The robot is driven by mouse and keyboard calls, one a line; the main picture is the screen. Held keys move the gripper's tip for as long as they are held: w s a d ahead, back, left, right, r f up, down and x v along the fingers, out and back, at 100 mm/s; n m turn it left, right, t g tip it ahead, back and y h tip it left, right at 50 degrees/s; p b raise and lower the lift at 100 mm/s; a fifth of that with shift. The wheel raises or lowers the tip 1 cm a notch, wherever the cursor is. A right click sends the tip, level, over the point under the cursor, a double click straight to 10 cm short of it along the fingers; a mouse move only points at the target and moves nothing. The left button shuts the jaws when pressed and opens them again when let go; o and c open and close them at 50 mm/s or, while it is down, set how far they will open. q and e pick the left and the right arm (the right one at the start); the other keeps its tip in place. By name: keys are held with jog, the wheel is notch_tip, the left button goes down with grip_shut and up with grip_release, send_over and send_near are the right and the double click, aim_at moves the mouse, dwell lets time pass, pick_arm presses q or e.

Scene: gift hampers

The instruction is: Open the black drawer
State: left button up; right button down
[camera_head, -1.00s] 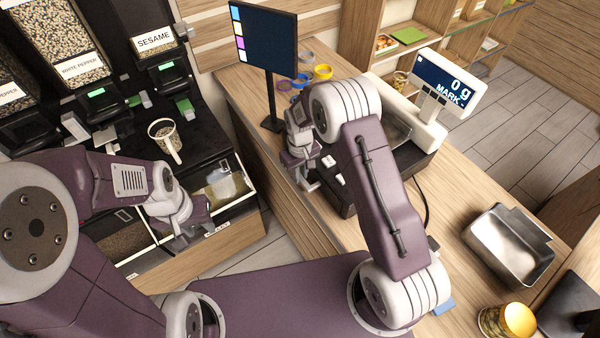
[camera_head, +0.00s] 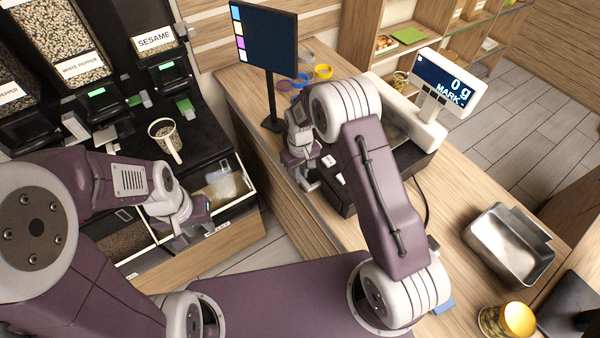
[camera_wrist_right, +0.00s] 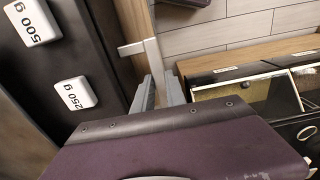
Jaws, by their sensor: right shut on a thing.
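The black drawer (camera_head: 339,198) is a dark box part on the wooden counter, below the scale and partly hidden by my right arm. Two white blocks show on it, and in the right wrist view they read 500 g (camera_wrist_right: 32,22) and 250 g (camera_wrist_right: 74,93). My right gripper (camera_head: 309,184) is at the drawer's left side. In the right wrist view its narrow fingers (camera_wrist_right: 161,88) are close together at a pale metal handle bar (camera_wrist_right: 138,47); the exact contact is hard to see. My left gripper (camera_head: 197,224) is over the bins at the left, its fingertips unclear.
The scale (camera_head: 448,82) reads 0 g. A monitor (camera_head: 264,40), coloured rings (camera_head: 323,72), a metal scoop tray (camera_head: 508,246) and a gold-lidded jar (camera_head: 517,319) stand on the counter. Dispensers and a cup (camera_head: 163,131) are at left. Floor shows between bins and counter.

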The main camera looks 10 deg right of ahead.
jog(key=shift+w+a, duration=0.15)
jog(key=s+a, duration=0.3)
jog(key=a, duration=0.4)
jog(key=s+a+b, duration=0.1)
jog(key=s+a, duration=0.2)
jog(key=a, duration=0.5)
jog(key=shift+s+a, duration=0.15)
jog(key=shift+a, duration=0.1)
jog(key=shift+r, duration=0.1)
jog(key=c, duration=1.4)
grip_release()
jog(key=shift+o, duration=0.2)
notch_tip(320, 180, up, 9)
jog(key=b, duration=0.2)
jog(key=shift+b, duration=0.3)
